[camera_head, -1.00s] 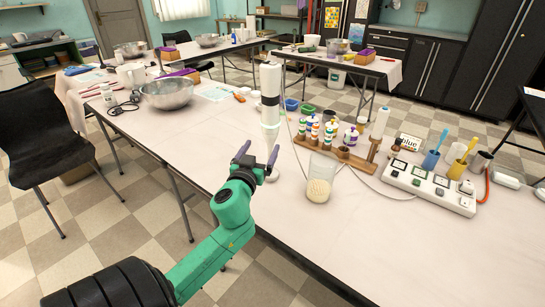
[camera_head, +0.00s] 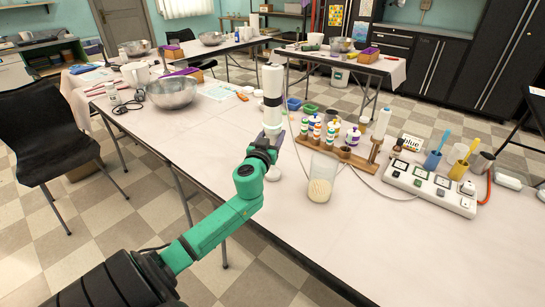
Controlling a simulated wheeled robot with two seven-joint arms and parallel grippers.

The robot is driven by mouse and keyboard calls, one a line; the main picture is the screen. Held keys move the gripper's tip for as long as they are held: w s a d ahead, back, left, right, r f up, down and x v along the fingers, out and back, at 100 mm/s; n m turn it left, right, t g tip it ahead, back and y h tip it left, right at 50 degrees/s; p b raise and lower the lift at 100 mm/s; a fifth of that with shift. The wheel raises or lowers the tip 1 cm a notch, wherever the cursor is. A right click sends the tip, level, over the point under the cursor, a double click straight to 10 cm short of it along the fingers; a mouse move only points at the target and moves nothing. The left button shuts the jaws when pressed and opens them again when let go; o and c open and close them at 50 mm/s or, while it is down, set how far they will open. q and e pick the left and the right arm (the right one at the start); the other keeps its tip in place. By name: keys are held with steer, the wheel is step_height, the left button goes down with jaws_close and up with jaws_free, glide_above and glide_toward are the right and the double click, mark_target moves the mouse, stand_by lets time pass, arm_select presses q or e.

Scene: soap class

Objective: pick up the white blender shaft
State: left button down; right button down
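The white blender shaft (camera_head: 272,82) stands upright on the near table, with a black band around its middle. Its lower end is partly hidden by my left gripper (camera_head: 272,138). The gripper is at this lower part, with a purple finger showing on the shaft's right side. The other finger is hard to make out, and I cannot tell whether the fingers press on the shaft. My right gripper is not in view.
A wooden rack (camera_head: 345,157) with several small bottles stands close right of the shaft. A glass of pale grains (camera_head: 320,180) is nearer. A white power strip (camera_head: 432,188) lies further right. A metal bowl (camera_head: 171,93) stands left. The table's front right is clear.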

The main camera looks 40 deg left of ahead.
mark_target(270, 101)
arm_select(q)
step_height(270, 101, up, 11)
steer(key=p, duration=0.3)
steer(key=shift+w+r+p, duration=0.1)
steer(key=shift+r+p, duration=0.05)
steer(key=shift+p, duration=0.25)
steer(key=shift+r+p, duration=0.5)
steer(key=shift+f, duration=0.1)
